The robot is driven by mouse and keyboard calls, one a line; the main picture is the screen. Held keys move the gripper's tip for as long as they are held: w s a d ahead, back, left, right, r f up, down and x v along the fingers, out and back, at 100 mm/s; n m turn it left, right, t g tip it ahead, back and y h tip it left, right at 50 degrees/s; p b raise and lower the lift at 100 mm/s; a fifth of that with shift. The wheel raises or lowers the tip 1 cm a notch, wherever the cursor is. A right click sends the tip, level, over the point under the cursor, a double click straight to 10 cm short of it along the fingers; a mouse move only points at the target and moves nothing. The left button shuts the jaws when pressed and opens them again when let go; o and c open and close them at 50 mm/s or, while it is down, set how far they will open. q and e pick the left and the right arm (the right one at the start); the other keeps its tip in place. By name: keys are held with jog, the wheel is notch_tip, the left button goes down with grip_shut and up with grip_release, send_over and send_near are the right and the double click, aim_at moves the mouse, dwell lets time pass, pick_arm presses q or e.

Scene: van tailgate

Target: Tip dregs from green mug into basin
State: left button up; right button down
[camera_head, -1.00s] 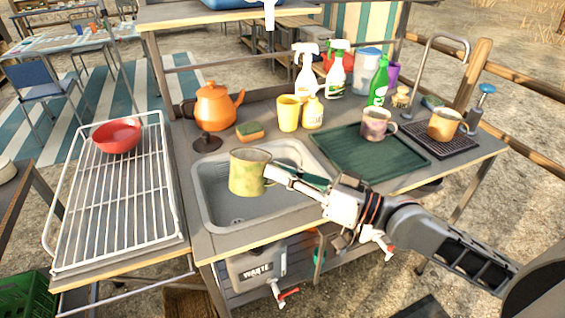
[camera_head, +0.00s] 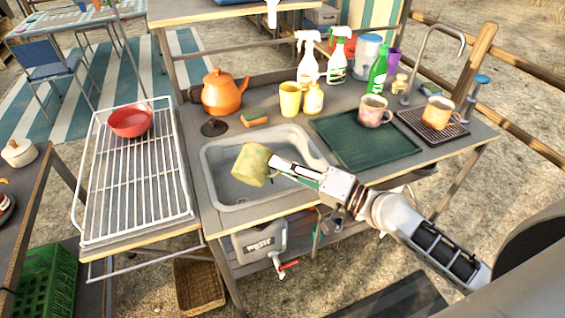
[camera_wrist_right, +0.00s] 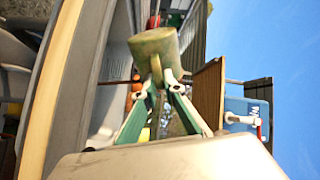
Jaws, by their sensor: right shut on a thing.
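The green mug (camera_head: 251,165) is mottled green and yellow and hangs over the grey basin (camera_head: 222,198), tilted to one side. My right gripper (camera_head: 277,167) is shut on it from the right side. In the right wrist view the mug (camera_wrist_right: 153,43) is held by its handle between the fingertips of the gripper (camera_wrist_right: 161,82). The inside of the mug and any dregs are hidden. My left gripper is not in view.
A dark green tray (camera_head: 350,150) with a pinkish mug (camera_head: 374,111) lies right of the basin. An orange teapot (camera_head: 222,93), sponge (camera_head: 254,117) and yellow cup (camera_head: 290,99) stand behind it. A wire rack (camera_head: 120,190) with a red bowl (camera_head: 130,121) is at left.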

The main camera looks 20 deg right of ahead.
pick_arm(q)
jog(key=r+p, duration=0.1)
jog(key=p, duration=0.1)
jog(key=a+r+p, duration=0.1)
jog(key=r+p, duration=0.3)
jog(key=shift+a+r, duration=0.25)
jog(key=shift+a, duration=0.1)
pick_arm(e)
jog(key=m, duration=0.2)
jog(key=w+d+r+m, duration=0.1)
jog(key=m, duration=0.3)
jog(key=shift+w+d+r+m+g, duration=0.3)
jog(key=shift+w+d+m, duration=0.05)
jog(key=shift+w+m, duration=0.05)
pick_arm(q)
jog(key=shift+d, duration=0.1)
